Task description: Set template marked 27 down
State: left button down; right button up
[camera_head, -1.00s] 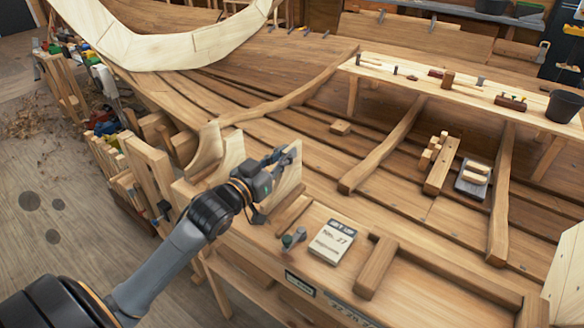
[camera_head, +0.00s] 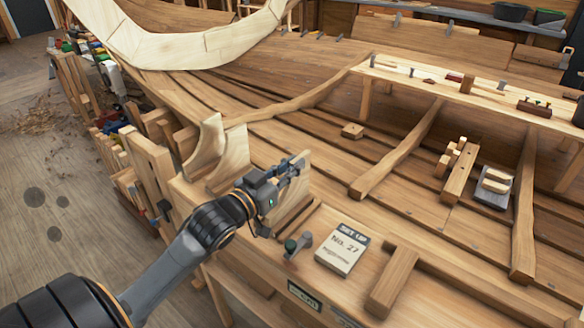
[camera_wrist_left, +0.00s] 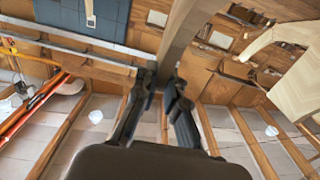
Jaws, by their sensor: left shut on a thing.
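My left gripper (camera_head: 292,168) is shut on a pale wooden template (camera_head: 297,188) at the near edge of the bench. The gripper hides part of it, and I see no number on it. In the left wrist view, the fingers (camera_wrist_left: 158,100) close around a wooden piece (camera_wrist_left: 182,40). A white card (camera_head: 342,250) reading "SET UP No. 27" lies on the bench to the right of the gripper. I cannot tell whether the template's lower edge touches the bench. My right gripper is not in view.
Two similar curved pieces stand upright left of the gripper, one (camera_head: 207,147) behind the other (camera_head: 232,158). The ribbed hull (camera_head: 310,120) rises behind.

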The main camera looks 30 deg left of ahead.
pick_arm(q)
jog(key=shift+s, duration=0.1)
jog(key=c, duration=1.8)
grip_release()
jog(key=shift+f, duration=0.2)
jog(key=shift+c, duration=0.2)
jog(key=o, duration=0.4)
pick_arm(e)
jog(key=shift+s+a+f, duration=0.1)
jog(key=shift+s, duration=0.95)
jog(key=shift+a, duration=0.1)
pick_arm(q)
jog(key=shift+r, duration=0.1)
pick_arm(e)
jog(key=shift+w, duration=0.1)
